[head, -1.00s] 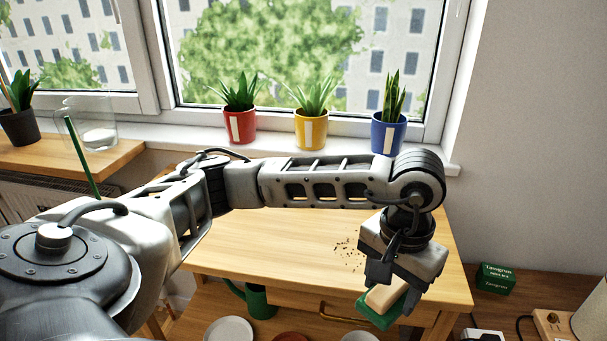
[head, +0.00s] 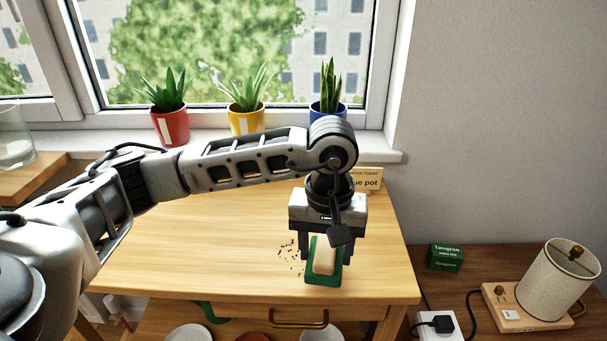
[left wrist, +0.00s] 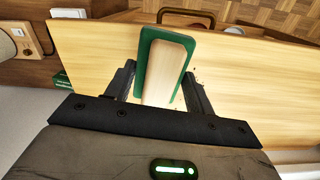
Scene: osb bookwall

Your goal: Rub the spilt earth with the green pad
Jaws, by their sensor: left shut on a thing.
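The green pad (head: 312,272) has a pale wooden block as its grip. My left gripper (head: 322,250) is shut on this block and holds the pad at the front right part of the wooden table. The pad also shows in the left wrist view (left wrist: 149,52), between the two fingers of my left gripper (left wrist: 160,85). Whether the pad touches the table top is hard to tell. The spilt earth (head: 288,254) is a scatter of dark crumbs just left of the pad. A few crumbs show beside the right finger in the left wrist view. My right gripper is not in view.
The table (head: 180,250) is clear to the left. A sign (head: 368,179) stands behind the gripper, partly hidden. Red (head: 170,127), yellow (head: 246,121) and blue (head: 325,108) pots stand on the sill. A lamp (head: 556,280) and green box (head: 445,257) stand to the right.

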